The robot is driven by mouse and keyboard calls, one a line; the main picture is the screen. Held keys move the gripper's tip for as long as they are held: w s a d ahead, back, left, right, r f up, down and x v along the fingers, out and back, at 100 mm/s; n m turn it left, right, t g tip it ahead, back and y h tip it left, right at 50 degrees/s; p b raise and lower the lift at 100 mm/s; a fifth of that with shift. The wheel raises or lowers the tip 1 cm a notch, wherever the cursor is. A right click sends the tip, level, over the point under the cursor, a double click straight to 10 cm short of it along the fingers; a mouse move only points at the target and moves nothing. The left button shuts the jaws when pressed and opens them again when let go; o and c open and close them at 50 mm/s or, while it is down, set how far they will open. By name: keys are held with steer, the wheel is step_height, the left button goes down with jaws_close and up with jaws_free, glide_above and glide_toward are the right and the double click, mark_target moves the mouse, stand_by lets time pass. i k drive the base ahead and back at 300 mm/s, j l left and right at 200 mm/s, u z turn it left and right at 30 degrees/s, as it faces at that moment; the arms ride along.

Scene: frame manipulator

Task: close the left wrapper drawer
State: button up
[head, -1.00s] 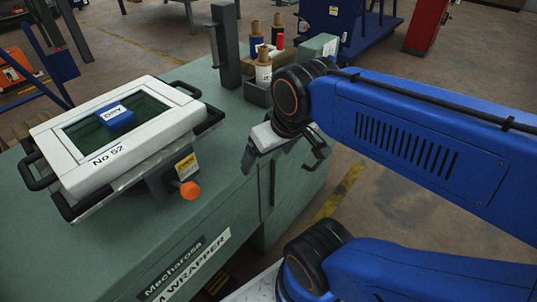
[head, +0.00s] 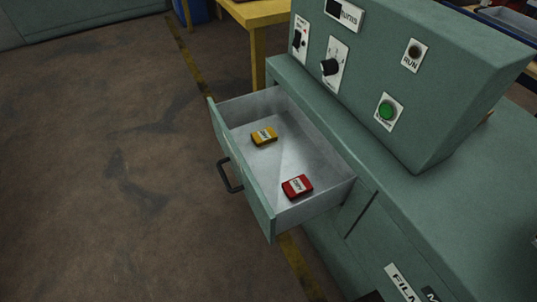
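The left wrapper drawer (head: 242,178) stands pulled out of the green wrapper cabinet (head: 385,220) in the head view. Its black handle (head: 229,176) is on the outer front face, toward the left. Inside the drawer lie a yellow labelled block (head: 264,137) near the far end and a red labelled block (head: 297,187) near the close end; they are apart. My gripper is not in this view, so its state and its place relative to the drawer are hidden.
The control panel (head: 405,75) with knobs and a green button (head: 387,111) rises above the drawer on the right. A yellow table (head: 255,14) stands behind the drawer. The floor (head: 110,180) left of the drawer is clear.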

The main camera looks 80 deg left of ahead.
mark_target(300, 148)
steer(key=k+j+u, duration=0.1)
steer(key=u, duration=1.5)
steer(key=l+u, duration=0.1)
steer(key=u, duration=0.3)
steer(key=l+u, duration=0.1)
steer(key=u, duration=0.3)
steer(key=l+u, duration=0.1)
steer(key=u, duration=0.3)
steer(key=k+j, duration=0.15)
steer(key=k, duration=0.25)
